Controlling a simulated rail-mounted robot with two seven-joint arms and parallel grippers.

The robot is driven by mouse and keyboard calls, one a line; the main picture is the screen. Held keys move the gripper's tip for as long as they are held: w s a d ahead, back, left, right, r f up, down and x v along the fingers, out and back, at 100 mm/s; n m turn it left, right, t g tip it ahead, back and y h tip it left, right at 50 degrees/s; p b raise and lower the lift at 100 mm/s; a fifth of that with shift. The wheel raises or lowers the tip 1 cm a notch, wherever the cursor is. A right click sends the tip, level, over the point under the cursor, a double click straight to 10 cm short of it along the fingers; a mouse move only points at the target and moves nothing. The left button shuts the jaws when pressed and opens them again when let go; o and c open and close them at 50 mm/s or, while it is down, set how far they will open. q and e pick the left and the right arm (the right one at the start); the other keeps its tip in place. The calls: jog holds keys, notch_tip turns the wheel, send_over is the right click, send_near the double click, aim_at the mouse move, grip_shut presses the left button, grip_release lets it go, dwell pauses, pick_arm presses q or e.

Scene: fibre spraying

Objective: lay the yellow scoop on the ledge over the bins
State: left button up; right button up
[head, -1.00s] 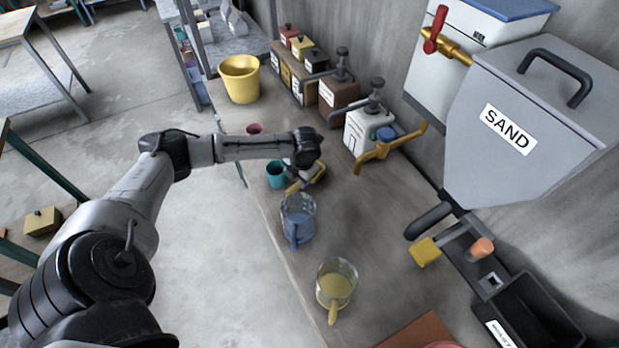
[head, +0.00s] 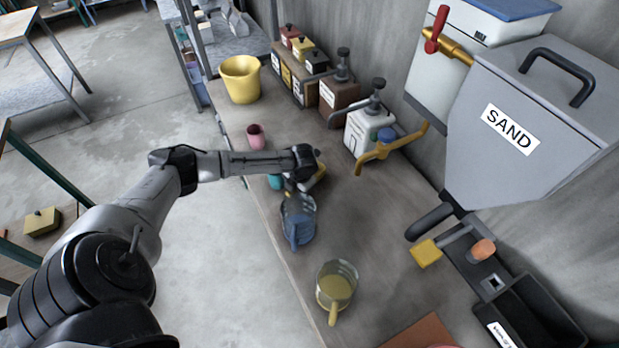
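My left gripper (head: 294,188) hangs below its wrist over the bench, just behind the blue jug (head: 298,222); its fingers are too small and covered to read. A slim yellow piece (head: 320,177), possibly the yellow scoop, shows partly behind the wrist; I cannot tell whether it is held or lies on the bench. A yellow block (head: 426,253) with a grey bar sits by the dark stand under the sand hopper (head: 530,130). A black bin (head: 535,310) is at the lower right. I cannot make out which surface is the ledge. My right gripper is not in view.
A clear jug with a yellow handle (head: 336,287) stands at the bench front. A teal cup (head: 275,181) and a pink cup (head: 256,136) are near my forearm. A yellow bucket (head: 240,78) and pump bottles (head: 368,130) stand farther back. The bench right of the blue jug is clear.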

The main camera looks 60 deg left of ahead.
pick_arm(q)
jog(key=shift+c, duration=0.3)
grip_shut()
